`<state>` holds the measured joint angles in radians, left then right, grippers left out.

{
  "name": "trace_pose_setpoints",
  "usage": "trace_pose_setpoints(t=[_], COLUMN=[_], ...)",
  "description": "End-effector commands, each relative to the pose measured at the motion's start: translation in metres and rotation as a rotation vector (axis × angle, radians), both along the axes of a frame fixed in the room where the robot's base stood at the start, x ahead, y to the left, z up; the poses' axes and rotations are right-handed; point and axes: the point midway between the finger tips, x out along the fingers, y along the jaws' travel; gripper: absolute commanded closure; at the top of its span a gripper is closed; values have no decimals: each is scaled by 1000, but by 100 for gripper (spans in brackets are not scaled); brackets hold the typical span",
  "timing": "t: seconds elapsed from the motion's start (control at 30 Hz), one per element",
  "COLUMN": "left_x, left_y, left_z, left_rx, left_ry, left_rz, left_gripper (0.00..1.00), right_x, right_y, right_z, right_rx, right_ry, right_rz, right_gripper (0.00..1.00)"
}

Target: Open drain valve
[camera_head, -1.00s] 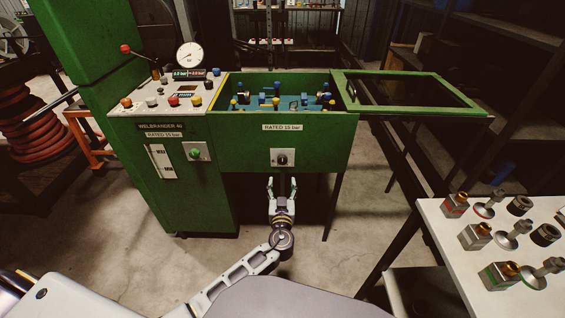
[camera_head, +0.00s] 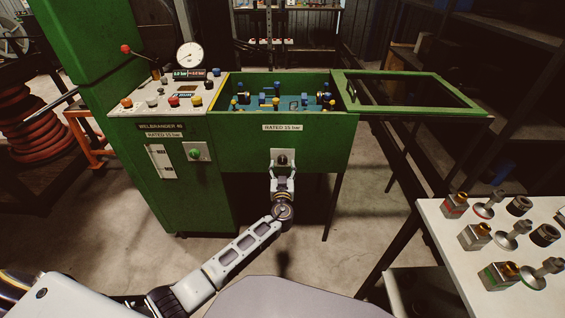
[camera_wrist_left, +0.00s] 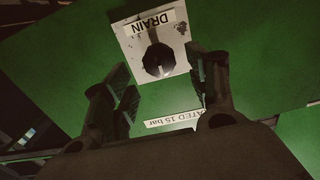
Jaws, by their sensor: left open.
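The drain valve is a dark round knob (camera_head: 282,160) on a pale plate on the front of the green tank (camera_head: 235,140). In the left wrist view the knob (camera_wrist_left: 158,60) sits below an upside-down "DRAIN" label on the white plate (camera_wrist_left: 130,38). My left gripper (camera_head: 282,172) is open just in front of the plate. In the left wrist view its two fingers (camera_wrist_left: 160,85) stand apart on either side of the knob's line, with the knob ahead of them and nothing visible between the pads. Contact with the knob cannot be seen. My right gripper is not in view.
A control panel with a gauge (camera_head: 189,55) and coloured buttons stands left of the tank. The tank's framed lid (camera_head: 400,77) hangs open to the right. A white table (camera_head: 447,225) with several fittings is at the right. The floor below the tank is clear.

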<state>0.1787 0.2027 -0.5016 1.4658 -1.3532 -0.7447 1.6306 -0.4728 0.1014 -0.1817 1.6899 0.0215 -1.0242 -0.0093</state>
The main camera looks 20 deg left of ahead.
Motion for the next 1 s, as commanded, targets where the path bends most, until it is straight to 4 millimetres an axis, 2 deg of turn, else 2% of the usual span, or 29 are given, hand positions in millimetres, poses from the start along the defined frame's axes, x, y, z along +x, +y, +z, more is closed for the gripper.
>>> trace_pose_setpoints(t=[0.4, 0.67, 0.87, 0.9, 1.0], left_x=[33, 39, 39, 39, 39], left_y=[10, 11, 11, 11, 11], left_z=[0, 0, 0, 0, 0], left_rx=[0, -1, -1, -1, -1], left_ry=[0, 0, 0, 0, 0], left_rz=[1, 0, 0, 0, 0], left_gripper=[42, 42, 42, 44, 56], right_x=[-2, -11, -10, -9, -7], right_y=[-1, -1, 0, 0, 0], right_z=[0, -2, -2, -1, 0], right_rx=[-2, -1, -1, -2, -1], right_ry=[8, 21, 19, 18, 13], right_rz=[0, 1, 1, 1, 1], right_gripper=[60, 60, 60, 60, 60])
